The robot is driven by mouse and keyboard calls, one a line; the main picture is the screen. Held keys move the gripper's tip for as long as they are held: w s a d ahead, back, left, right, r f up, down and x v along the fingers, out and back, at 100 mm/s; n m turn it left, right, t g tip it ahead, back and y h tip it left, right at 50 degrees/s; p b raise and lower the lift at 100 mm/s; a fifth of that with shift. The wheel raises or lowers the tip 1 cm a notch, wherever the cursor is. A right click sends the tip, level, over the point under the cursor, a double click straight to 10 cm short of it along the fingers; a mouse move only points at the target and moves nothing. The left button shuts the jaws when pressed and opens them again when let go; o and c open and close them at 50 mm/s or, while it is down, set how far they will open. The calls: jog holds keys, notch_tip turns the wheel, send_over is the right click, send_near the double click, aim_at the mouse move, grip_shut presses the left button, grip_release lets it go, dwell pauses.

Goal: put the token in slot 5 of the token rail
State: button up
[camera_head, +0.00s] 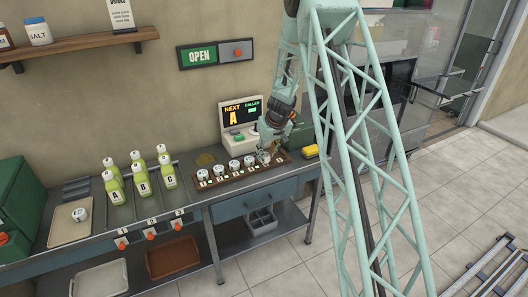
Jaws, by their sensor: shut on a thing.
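The token rail (240,176) is a brown strip along the front of the worktop, with small green-white marks on it. My gripper (265,156) is low over the rail's right end, shut on a small whitish token (264,158). The gripper partly hides this token. I cannot tell whether it touches the rail or is seated in a slot. The slot numbers are too small to read.
A display (240,113) reading NEXT A stands behind the rail. A tray (70,232) holds a small white round piece (80,214). A yellow item (310,151) lies right of the rail.

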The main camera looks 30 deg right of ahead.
aim_at(268, 153)
jog(key=shift+w+d+f+p, duration=0.15)
jog(key=shift+w+d, duration=0.2)
jog(key=shift+w, duration=0.6)
jog(key=shift+w+d+f+p, duration=0.1)
jog(key=shift+w+d+p, duration=0.2)
jog(key=shift+w, duration=0.7)
jog(key=shift+w+d+f+p, duration=0.1)
jog(key=shift+w+d, duration=0.3)
jog(key=shift+w, duration=0.55)
jog(key=shift+f+b, duration=0.3)
jog(key=shift+f, duration=1.4)
jog(key=shift+f, duration=0.15)
jog(key=o, duration=0.4)
jog(key=shift+o, duration=0.7)
jog(key=shift+r, duration=0.25)
jog(key=shift+p+v, duration=0.4)
jog(key=shift+v, duration=5.55)
